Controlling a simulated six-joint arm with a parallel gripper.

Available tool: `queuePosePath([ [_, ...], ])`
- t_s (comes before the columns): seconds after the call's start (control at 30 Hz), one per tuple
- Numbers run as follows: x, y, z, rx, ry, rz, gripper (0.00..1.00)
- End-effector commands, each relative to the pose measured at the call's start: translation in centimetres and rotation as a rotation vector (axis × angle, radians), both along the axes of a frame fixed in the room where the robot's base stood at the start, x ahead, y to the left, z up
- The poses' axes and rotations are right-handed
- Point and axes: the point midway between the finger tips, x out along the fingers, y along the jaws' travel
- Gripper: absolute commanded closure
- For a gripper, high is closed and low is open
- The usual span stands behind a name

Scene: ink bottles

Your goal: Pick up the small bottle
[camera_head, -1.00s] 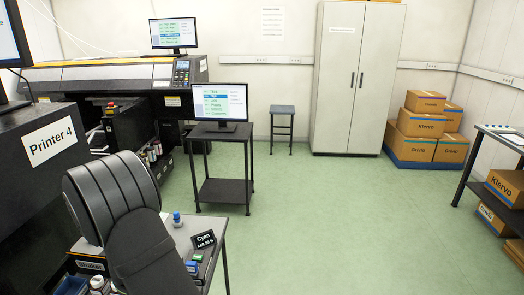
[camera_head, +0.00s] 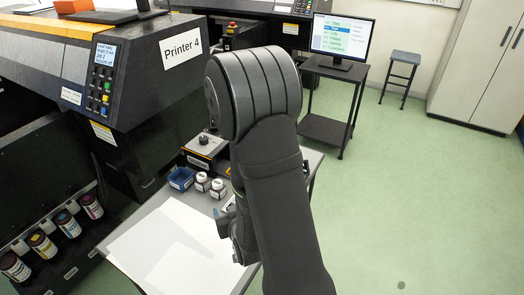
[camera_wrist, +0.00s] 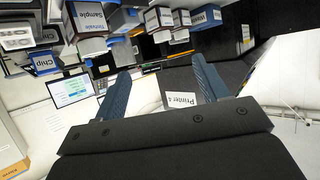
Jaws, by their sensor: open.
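Two small bottles with white caps and dark labels stand upright side by side on the grey table (camera_head: 165,195) in the head view: a left bottle (camera_head: 202,182) and a right bottle (camera_head: 218,189). I cannot tell whether either is the small bottle of the task. The blue-capped bottle seen earlier is not visible now; my arm covers part of the table. My gripper shows in the wrist view (camera_wrist: 160,72), its two blue fingers wide apart with nothing between them. In the head view it is mostly hidden behind my arm, near the table's right part.
A blue bin (camera_head: 181,179) stands left of the bottles, and a dark device (camera_head: 204,146) behind them. A white sheet (camera_head: 172,247) covers the table's front. Several ink bottles (camera_head: 43,243) stand in the printer's lower rack at left.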

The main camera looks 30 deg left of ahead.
Motion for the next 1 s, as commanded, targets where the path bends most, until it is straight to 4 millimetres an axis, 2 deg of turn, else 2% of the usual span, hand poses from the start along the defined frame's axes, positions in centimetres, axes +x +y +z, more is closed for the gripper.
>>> queuePosePath([
  [0.13,0.2,0.2,-0.1,-0.008,0.002,0.002,0.33],
  [0.23,0.8,1.2,-0.6,-0.042,0.010,0.012,0.33],
  [0.43,3.6,5.3,-2.5,-0.213,0.054,0.069,0.33],
  [0.6,5.8,8.5,-3.2,-0.383,0.099,0.140,0.33],
  [0.77,7.6,10.8,-2.7,-0.532,0.142,0.215,0.33],
  [1.0,9.6,13.2,-0.1,-0.743,0.214,0.340,0.33],
])
